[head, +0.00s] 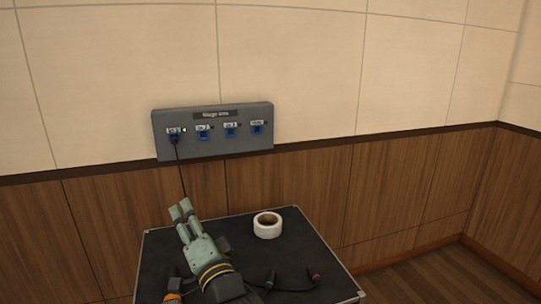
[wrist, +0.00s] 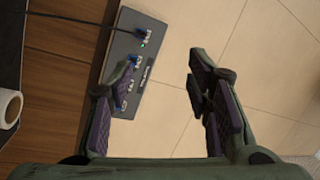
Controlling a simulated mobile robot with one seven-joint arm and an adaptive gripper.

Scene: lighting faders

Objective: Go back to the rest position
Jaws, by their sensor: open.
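My gripper (head: 181,211) is over the left part of the black table top in the head view, pointing toward the wall. In the wrist view my gripper (wrist: 160,80) has its two fingers wide apart with nothing between them. Beyond the fingers is the grey wall panel (head: 213,147) labelled "Stage area", which also shows in the wrist view (wrist: 119,62). The panel has several blue sockets. A dark cable (head: 180,178) is plugged into the leftmost socket, beside a lit green light, and hangs down behind my gripper.
A roll of white tape (head: 268,227) stands on the black table top (head: 230,222). Cable ends with coloured rings, one of them red (head: 314,277), lie near the front of the table. My arm partly hides the table's front left. The space right of the tape is clear.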

